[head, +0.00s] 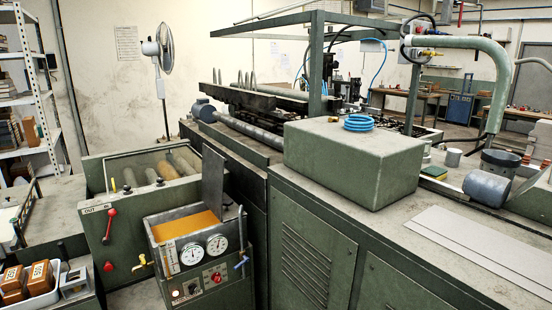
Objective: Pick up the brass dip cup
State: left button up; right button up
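I cannot pick out the brass dip cup with certainty in the head view. A tiny orange-brown item (332,119) lies on top of the green housing (345,160), too small to identify. A brass-coloured tap (142,262) sticks out from the left side of the glue tank (190,283), and a brass-coloured fitting (430,53) shows near the green overhead pipe. The tank is open and holds amber liquid (184,227). Neither of my grippers is in view.
A coil of blue hose (358,123) lies on the housing. A grey cylinder (487,188), a dark-rimmed pot (500,163) and a pale cup (453,157) stand at the right. Grey board (490,245) lies on the bench. A white bin (40,297) holds wooden blocks at lower left.

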aim_at(61, 246)
jog(key=k+j, duration=0.1)
jog(key=j, duration=0.25)
jog(key=k+j, duration=0.15)
jog(key=j, duration=0.15)
jog(key=k+j+u, duration=0.1)
jog(key=j, duration=0.25)
jog(key=k+j, duration=0.1)
jog(key=j, duration=0.25)
